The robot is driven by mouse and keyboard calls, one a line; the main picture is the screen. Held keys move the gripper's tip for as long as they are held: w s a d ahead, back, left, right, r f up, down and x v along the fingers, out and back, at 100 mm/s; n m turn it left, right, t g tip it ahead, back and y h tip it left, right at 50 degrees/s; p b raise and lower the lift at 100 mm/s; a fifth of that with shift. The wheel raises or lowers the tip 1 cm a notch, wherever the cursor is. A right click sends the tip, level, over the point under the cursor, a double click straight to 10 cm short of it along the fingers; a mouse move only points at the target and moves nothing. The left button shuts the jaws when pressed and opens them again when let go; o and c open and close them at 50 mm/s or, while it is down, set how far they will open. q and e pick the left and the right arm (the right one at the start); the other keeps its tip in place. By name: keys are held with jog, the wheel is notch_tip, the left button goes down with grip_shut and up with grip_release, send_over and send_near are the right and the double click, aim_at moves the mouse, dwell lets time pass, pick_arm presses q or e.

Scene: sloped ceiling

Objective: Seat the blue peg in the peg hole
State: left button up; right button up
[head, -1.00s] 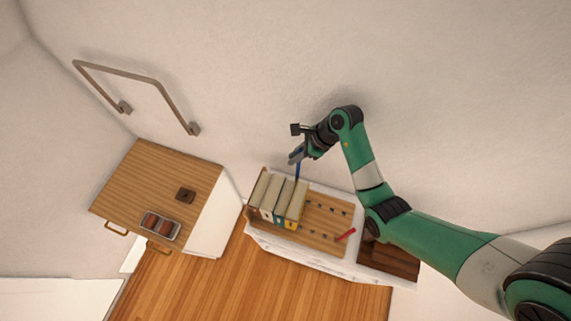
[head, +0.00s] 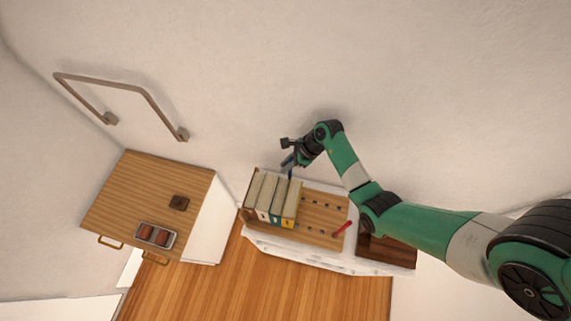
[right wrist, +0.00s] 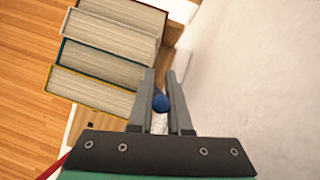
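My right gripper (head: 289,162) hangs above the back edge of the low shelf unit, close to the wall. The right wrist view shows its two fingers (right wrist: 164,100) on either side of the blue peg (right wrist: 160,103), closed on it. In the head view the peg (head: 290,174) is a thin dark blue piece below the fingers, near the books' back end. A small dark brown block (head: 179,203) with a darker centre, perhaps the peg hole, sits on the wooden cabinet top at left. My left gripper is not in view.
Several upright books (head: 272,196) stand on the shelf unit (head: 322,228) just beside the gripper. A red stick (head: 342,229) lies at its right. A tray with reddish-brown items (head: 155,235) is on the cabinet (head: 130,190). A metal rail (head: 105,82) juts from the wall.

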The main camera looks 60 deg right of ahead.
jog(key=o, duration=0.4)
jog(key=shift+o, duration=0.2)
jog(key=v, duration=0.7)
jog(key=shift+r, duration=0.4)
jog(key=shift+s, duration=0.15)
